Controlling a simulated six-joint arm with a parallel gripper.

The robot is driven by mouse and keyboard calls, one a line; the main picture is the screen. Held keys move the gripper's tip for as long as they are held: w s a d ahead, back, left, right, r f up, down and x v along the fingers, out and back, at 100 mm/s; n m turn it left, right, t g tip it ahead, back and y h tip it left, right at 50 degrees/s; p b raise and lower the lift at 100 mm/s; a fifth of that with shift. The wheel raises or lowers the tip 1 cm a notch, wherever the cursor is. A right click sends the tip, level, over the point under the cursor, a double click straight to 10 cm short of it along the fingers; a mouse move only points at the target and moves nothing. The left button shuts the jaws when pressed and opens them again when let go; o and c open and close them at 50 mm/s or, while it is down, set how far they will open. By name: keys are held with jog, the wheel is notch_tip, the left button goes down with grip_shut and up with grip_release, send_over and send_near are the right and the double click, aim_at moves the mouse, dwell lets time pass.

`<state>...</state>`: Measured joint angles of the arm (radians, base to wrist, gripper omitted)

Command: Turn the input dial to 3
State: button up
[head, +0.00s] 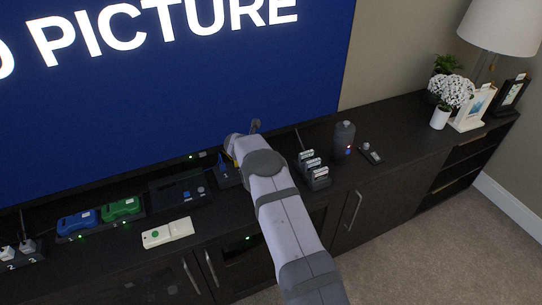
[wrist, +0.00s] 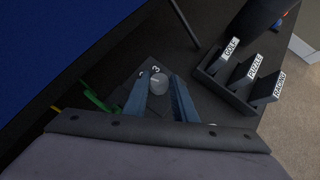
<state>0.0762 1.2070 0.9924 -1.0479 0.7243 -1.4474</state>
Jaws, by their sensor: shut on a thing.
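The input dial (wrist: 158,84) is a round grey knob in the middle of the wrist view. The numbers 2 (wrist: 141,74) and 3 (wrist: 155,70) show on the dark surface beyond it. My gripper (wrist: 159,93) has its two blue-grey fingers on either side of the knob and is shut on it. The dial's pointer mark is too small to read, so I cannot tell its setting. In the head view my arm covers the dial.
A dark rack (wrist: 238,82) with cards labelled GOLF, PUZZLE and RACING stands right of the dial. The cabinet top (head: 400,129) also holds a dark bottle (head: 344,139), a white remote-like device (head: 167,233), and blue (head: 77,222) and green (head: 122,209) units. The screen (head: 190,100) rises behind.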

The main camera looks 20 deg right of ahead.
jog(key=shift+w+f+m+g+b, duration=0.2)
jog(key=shift+m+g+b, duration=0.3)
jog(key=shift+b, duration=0.45)
jog(key=shift+m+b, duration=0.3)
jog(key=shift+r+m+g+h+b, duration=0.25)
jog(key=shift+m+g+h+b, duration=0.2)
jog(key=shift+b, duration=0.4)
jog(key=o, duration=1)
jog(key=shift+o, duration=0.2)
jog(key=shift+b+v, duration=0.4)
jog(key=shift+v, duration=3.3)
